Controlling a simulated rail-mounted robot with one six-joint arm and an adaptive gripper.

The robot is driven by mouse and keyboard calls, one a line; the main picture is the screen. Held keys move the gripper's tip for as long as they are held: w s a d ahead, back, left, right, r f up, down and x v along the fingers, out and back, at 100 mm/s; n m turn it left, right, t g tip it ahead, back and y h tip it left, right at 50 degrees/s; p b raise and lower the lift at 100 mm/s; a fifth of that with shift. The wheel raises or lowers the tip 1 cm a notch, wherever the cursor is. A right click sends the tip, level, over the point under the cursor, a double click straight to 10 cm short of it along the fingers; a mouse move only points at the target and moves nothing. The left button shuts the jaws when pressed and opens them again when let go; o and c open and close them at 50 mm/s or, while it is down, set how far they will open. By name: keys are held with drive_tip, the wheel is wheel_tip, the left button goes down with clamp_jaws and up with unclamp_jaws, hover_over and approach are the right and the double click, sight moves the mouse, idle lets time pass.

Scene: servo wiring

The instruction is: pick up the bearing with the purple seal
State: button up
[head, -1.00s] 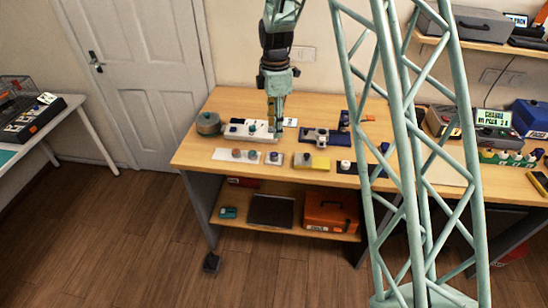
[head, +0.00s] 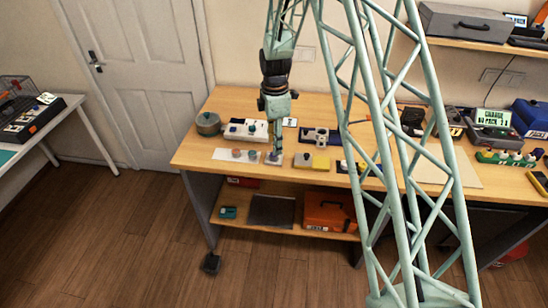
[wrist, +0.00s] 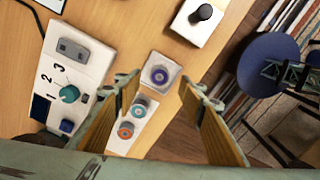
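The bearing with the purple seal (wrist: 159,75) lies on a small pale square piece (wrist: 173,87) in the wrist view, between and just beyond my fingertips. My gripper (wrist: 160,90) is open, with its two wood-coloured pads wide apart and nothing between them. In the head view my gripper (head: 275,154) points down over the front part of the workbench and largely hides the bearing. A bearing with a teal seal (wrist: 138,108) and one with an orange seal (wrist: 125,130) sit on a white strip (wrist: 119,146) beside the left finger.
A white box (wrist: 72,65) marked 1, 2, 3 with a teal knob lies left in the wrist view. A white block with a black knob (wrist: 205,12) stands beyond. In the head view, a yellow-and-grey item (head: 318,163) is right of the gripper. The bench (head: 200,168) ends nearby.

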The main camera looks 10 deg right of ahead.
drive_tip(key=shift+f, duration=0.1)
idle(0.3)
drive_tip(key=shift+a+f, duration=0.15)
drive_tip(key=shift+f, duration=2.4)
drive_tip(key=shift+c, duration=0.2)
drive_tip(key=c, duration=0.9)
drive_tip(key=shift+c, duration=0.2)
drive_tip(key=shift+r, duration=0.2)
drive_tip(key=shift+r, duration=1.6)
drive_tip(key=s+d+r+b, duration=0.1)
drive_tip(key=s+d, duration=0.1)
drive_tip(key=s, duration=1.4)
drive_tip(key=shift+r, duration=0.2)
